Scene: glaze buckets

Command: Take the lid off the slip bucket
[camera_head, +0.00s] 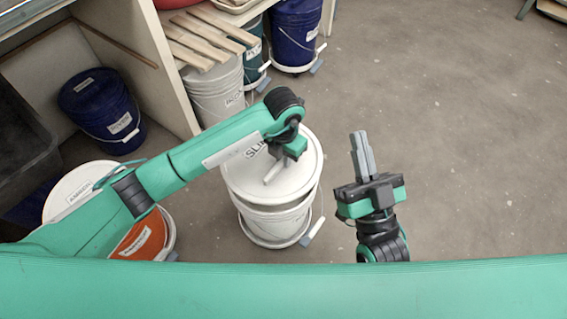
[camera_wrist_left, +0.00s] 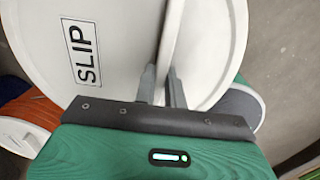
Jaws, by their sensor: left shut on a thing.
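The slip bucket (camera_head: 283,222) is white and stands on the floor in the middle of the head view. Its round white lid (camera_head: 305,160), marked SLIP, also fills much of the left wrist view (camera_wrist_left: 120,25). The lid looks raised above the bucket; in the left wrist view a grey area inside a pale rim (camera_wrist_left: 240,108) shows past its edge. My left gripper (camera_head: 277,168) is shut on the lid's bar handle (camera_wrist_left: 172,35), with one finger on each side. My right gripper (camera_head: 362,152) is empty, to the right of the bucket, its fingers together.
An orange bucket (camera_head: 143,238) with a white lid stands at the left, partly behind my left arm. A blue bucket (camera_head: 101,112) is under the shelf. A white bucket (camera_head: 217,95) with wooden slats and further buckets stand behind. Floor at the right is clear.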

